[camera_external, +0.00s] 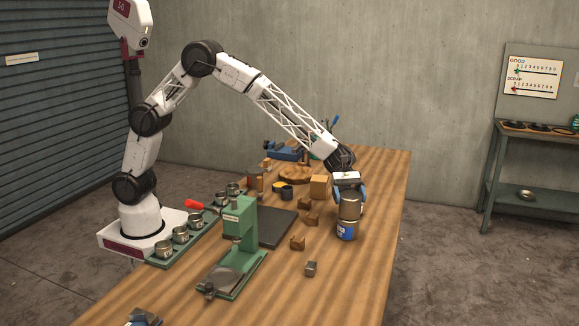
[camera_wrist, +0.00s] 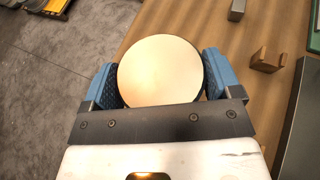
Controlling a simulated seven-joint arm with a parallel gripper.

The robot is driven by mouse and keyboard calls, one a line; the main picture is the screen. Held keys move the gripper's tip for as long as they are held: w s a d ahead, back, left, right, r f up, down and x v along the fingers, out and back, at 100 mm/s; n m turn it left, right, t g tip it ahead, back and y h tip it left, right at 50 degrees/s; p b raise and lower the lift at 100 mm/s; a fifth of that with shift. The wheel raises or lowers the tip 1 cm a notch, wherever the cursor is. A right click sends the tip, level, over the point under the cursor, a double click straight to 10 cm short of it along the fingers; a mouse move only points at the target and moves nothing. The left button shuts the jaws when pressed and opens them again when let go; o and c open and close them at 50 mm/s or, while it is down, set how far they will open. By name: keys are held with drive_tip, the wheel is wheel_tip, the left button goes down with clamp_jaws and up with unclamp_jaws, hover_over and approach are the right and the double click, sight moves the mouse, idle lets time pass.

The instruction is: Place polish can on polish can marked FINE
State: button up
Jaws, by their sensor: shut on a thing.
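My gripper (camera_external: 349,191) is at the right side of the wooden table, with blue finger pads. In the wrist view my gripper (camera_wrist: 160,87) is shut on a round can whose flat, shiny, pale-gold lid (camera_wrist: 160,70) faces the camera. In the external view this held polish can (camera_external: 349,208) is upright, with a metallic brownish side. Directly under it stands a can with a blue label (camera_external: 347,230). The two look in line and touching or nearly so; I cannot tell whether there is a gap. The word on the blue label is too small to read.
Small wooden blocks (camera_external: 297,243) and a grey metal block (camera_external: 310,268) lie left of the cans. A green press (camera_external: 238,235) stands nearer the front. A larger wooden block (camera_external: 319,186) is behind. The table's right edge (camera_external: 395,235) is close to the cans.

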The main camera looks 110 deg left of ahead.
drive_tip(key=shift+f, duration=0.1)
idle(0.3)
drive_tip(key=o, duration=1)
drive_tip(key=shift+s+a+r, duration=0.2)
drive_tip(key=shift+a+r, duration=0.15)
drive_tip(key=shift+a, duration=0.1)
drive_tip(key=v, duration=1.1)
drive_tip(key=shift+s+d+r, duration=0.1)
